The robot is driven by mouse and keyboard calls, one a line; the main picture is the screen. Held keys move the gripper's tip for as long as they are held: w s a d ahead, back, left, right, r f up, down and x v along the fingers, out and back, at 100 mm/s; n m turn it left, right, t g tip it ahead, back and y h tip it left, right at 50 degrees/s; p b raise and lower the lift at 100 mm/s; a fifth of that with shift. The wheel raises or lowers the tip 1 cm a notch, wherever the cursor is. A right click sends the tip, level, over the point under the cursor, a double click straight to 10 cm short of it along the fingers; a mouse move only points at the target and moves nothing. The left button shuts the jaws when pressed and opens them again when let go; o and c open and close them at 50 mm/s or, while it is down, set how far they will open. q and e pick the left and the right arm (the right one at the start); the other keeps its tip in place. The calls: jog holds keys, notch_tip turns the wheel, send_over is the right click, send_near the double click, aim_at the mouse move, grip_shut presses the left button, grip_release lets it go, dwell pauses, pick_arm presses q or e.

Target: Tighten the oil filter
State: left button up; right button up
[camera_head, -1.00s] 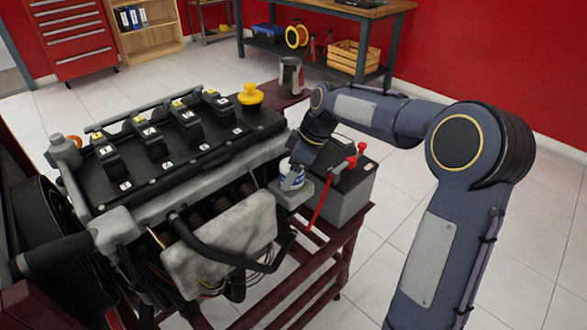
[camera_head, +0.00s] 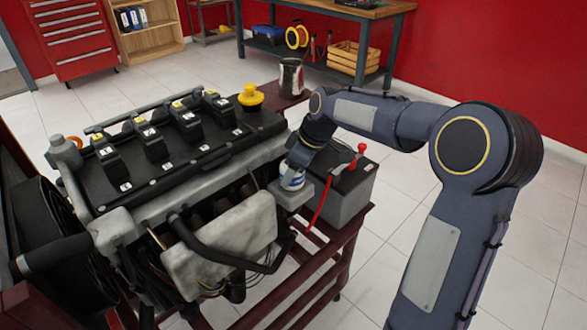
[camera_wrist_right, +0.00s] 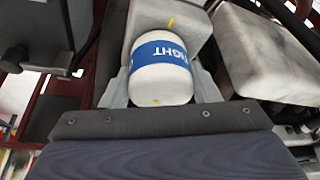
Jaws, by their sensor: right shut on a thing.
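The oil filter (camera_head: 292,180) is a white cylinder with a blue band. It sits on a grey mount at the engine's right-hand end, and its lower part shows under my right gripper (camera_head: 293,170). The right gripper is shut on the filter. My left gripper is out of view.
The engine (camera_head: 160,160) stands on a dark red frame (camera_head: 345,255). A black-topped battery (camera_head: 350,190) with a red clamp and cable stands close beside the filter. A metal can (camera_head: 291,77) stands behind. A workbench (camera_head: 330,15) is at the back; the floor at right is clear.

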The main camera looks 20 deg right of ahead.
jog(key=m+h, duration=0.1)
jog(key=m, duration=0.2)
jog(key=m+t+h+p, duration=0.1)
jog(key=m, duration=0.2)
jog(key=shift+a+r, duration=0.1)
jog(key=shift+a, duration=0.05)
jog(key=shift+m+h, duration=0.8)
jog(key=shift+m, duration=1.1)
jog(key=o, duration=1)
jog(key=p+v, duration=0.1)
jog(key=v, duration=0.6)
jog(key=shift+s+r, duration=0.3)
